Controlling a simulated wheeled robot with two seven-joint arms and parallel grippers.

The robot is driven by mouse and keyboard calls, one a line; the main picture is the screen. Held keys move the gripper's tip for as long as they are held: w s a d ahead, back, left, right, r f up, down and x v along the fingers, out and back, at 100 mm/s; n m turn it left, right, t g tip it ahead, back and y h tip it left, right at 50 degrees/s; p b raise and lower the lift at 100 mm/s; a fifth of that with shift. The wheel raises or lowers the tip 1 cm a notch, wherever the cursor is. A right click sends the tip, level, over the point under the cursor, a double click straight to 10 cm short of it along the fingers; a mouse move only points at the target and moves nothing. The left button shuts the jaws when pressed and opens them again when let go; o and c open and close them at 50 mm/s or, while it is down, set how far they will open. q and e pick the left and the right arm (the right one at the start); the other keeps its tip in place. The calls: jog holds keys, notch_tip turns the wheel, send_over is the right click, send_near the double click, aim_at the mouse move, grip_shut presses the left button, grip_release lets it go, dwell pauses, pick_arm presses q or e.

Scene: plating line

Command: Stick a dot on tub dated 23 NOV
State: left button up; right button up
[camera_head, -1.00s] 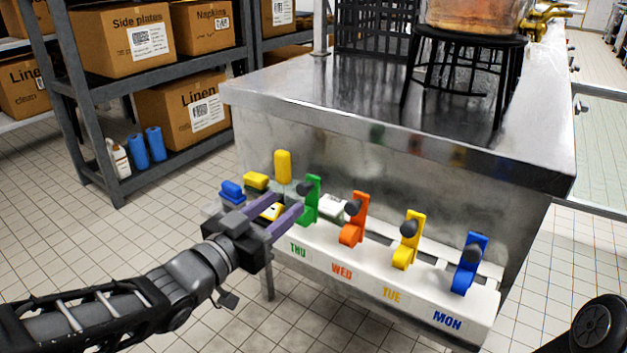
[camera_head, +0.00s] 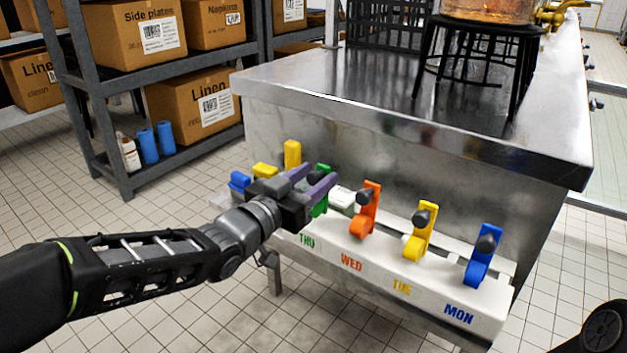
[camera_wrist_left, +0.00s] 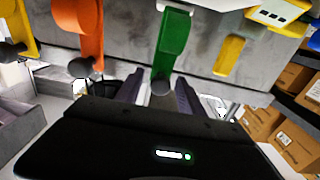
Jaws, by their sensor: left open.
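My left gripper (camera_head: 318,180) is open at the green dispenser (camera_head: 322,204) above the THU label, on the white rack (camera_head: 487,307). In the left wrist view the green dispenser (camera_wrist_left: 174,45) stands in front of the gripper fingers (camera_wrist_left: 160,90), with its dark round knob between or just before them. Whether the fingers touch it I cannot tell. The orange WED dispenser (camera_head: 364,210), yellow TUE dispenser (camera_head: 419,232) and blue MON dispenser (camera_head: 482,257) stand to the right. No tub with a readable 23 NOV date shows. My right gripper is not in view.
The steel counter (camera_head: 420,130) rises right behind the rack, with a black stand (camera_head: 478,40) on top. Yellow (camera_head: 292,154) and blue (camera_head: 239,181) pieces sit at the rack's left end. A grey shelf with boxes (camera_head: 190,105) stands at back left.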

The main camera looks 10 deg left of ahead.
pick_arm(q)
jog(key=shift+c, duration=0.4)
grip_shut()
dwell(1.0)
